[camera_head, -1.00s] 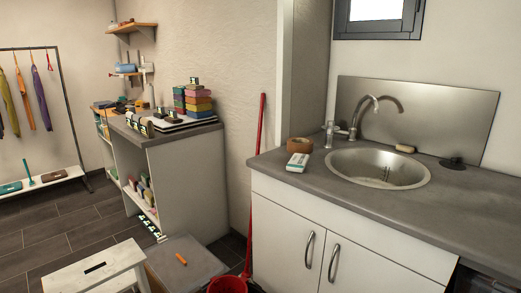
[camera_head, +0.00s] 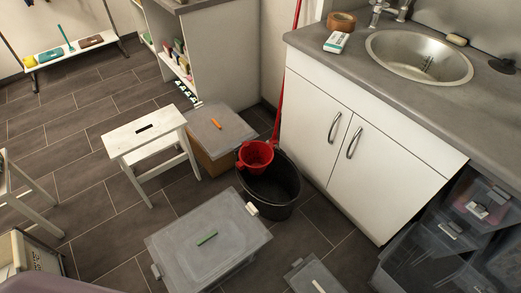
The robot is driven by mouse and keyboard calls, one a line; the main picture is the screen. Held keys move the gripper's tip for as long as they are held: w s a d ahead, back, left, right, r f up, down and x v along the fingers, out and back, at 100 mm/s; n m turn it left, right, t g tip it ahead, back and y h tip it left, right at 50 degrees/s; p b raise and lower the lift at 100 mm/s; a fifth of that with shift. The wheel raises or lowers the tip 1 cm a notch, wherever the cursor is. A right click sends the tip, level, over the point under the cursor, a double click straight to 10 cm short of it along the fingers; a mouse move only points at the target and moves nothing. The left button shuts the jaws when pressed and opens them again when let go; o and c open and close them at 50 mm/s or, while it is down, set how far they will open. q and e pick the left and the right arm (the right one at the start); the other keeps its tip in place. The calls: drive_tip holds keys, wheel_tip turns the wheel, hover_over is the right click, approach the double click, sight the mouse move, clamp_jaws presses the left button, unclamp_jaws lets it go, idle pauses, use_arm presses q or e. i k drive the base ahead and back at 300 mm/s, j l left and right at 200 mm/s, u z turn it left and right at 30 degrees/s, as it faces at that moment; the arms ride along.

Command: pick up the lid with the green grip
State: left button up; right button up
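A grey lid (camera_head: 180,252) with a short green grip (camera_head: 207,238) on its top lies flat on a storage box on the floor, at the lower middle of the head view. A white clip (camera_head: 252,209) shows at its right edge and another at its left edge. Another grey lid (camera_head: 208,137) with an orange grip (camera_head: 216,123) is on a box farther back. A third grey lid (camera_head: 303,273) with a whitish grip is cut off by the bottom edge. Neither of my grippers is in view.
A black bucket (camera_head: 278,190) with a red pail (camera_head: 256,155) stands just behind the green-grip lid. A white stool (camera_head: 128,138) is to the left. The white sink cabinet (camera_head: 330,120) and stacked clear bins (camera_head: 415,262) are on the right. Dark floor (camera_head: 100,225) is free at left.

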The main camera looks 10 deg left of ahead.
sight(193, 251)
drive_tip(key=u, duration=1.15)
